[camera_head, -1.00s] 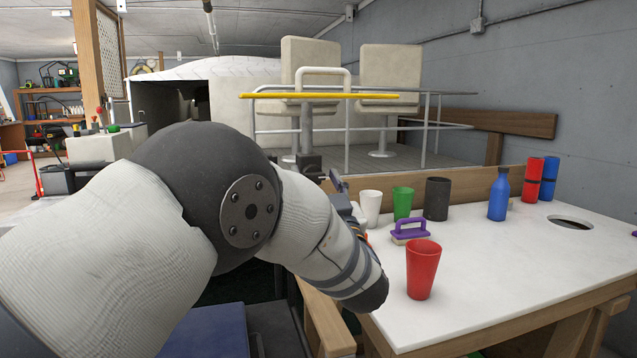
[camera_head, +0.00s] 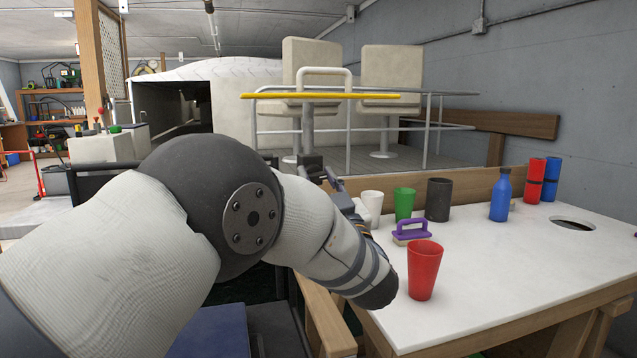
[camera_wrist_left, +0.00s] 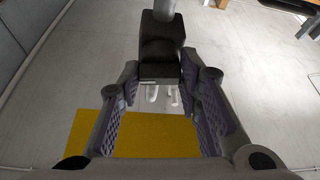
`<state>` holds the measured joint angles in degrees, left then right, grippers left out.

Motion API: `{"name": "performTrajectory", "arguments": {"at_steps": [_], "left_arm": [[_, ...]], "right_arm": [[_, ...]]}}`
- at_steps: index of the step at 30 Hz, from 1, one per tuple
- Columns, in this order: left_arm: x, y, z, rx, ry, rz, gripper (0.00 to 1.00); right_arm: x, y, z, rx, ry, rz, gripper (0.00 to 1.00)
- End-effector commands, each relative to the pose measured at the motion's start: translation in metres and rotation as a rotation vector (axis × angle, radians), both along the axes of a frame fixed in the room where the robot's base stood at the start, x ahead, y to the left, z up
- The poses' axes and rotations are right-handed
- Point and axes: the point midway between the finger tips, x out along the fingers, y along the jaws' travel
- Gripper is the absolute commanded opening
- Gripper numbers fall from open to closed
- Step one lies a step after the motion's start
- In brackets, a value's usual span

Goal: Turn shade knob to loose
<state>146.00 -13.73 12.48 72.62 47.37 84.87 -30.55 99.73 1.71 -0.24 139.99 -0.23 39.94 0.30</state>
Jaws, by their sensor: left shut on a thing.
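The black knob (camera_wrist_left: 161,45), a blocky dark piece on a stem, shows at the top middle of the left wrist view. My left gripper (camera_wrist_left: 168,75) has its two padded fingers on either side of the knob's lower end and is shut on it. In the head view my left gripper (camera_head: 325,178) is mostly hidden behind my own forearm, in front of the boat deck. No loose or tight marking on the knob is legible. My right gripper is in neither view.
The white table (camera_head: 480,305) at right holds a red cup (camera_head: 424,272), a green cup (camera_head: 404,204), a purple-handled brush (camera_head: 411,230) and a blue bottle (camera_head: 501,196). A yellow-topped railing (camera_head: 330,96) and seats stand behind. A yellow panel (camera_wrist_left: 90,135) shows in the wrist view.

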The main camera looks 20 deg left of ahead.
Motion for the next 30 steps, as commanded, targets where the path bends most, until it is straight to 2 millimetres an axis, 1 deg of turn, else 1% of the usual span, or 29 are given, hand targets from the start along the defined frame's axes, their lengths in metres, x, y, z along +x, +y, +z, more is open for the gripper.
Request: {"name": "performTrajectory", "arguments": {"at_steps": [10,30], "left_arm": [[0.0013,-0.0012,-0.002,-0.262,-0.173,0.002,0.04],[0.0025,-0.0033,0.0008,-0.789,-0.529,0.003,0.04]], "right_arm": [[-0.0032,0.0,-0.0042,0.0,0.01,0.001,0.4],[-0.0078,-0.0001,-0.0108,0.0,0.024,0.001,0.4]]}}
